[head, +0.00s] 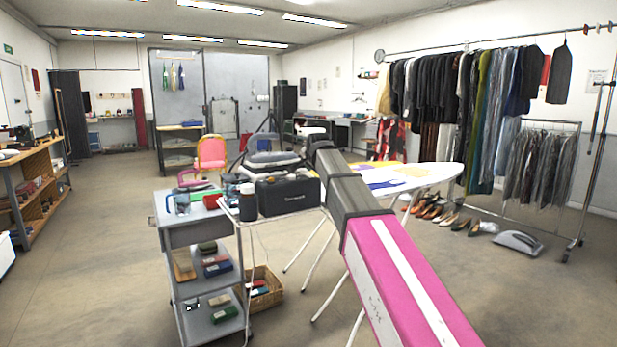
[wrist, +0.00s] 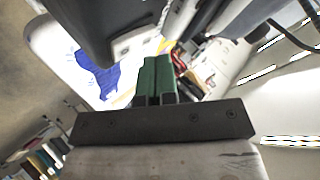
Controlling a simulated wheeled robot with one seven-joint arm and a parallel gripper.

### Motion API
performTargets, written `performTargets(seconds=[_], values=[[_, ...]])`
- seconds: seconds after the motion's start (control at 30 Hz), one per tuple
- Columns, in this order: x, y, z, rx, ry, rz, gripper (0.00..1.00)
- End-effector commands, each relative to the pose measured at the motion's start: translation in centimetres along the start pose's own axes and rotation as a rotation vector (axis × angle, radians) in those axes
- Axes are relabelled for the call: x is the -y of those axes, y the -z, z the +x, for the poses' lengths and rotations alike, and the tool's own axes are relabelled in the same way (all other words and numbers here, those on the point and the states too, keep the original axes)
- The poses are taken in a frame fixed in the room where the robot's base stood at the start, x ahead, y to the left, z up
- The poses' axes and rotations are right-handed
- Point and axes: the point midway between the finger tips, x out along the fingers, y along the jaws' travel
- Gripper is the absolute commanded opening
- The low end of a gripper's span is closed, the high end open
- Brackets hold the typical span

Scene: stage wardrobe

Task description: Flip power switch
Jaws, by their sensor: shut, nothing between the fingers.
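A dark grey housing with a pale edge (wrist: 130,45) is close beyond and left of the fingertips; contact cannot be told. In the head view my arm reaches to the right side of the station and hides the fingertips.
The grey cart (head: 190,236) carries bottles and a mug on top and small boxes below. A wicker basket (head: 264,290) stands beside it. A white ironing board (head: 435,175) is behind my arm.

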Motion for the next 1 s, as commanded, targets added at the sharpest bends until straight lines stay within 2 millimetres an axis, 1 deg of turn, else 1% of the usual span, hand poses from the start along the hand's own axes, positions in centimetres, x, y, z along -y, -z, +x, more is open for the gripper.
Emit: performTargets(seconds=[0.23,1.0], values=[[-0.38,-0.37,0.5,0.0,0.0,0.0,0.0],[-0.54,-0.54,0.71,0.0,0.0,0.0,0.0]])
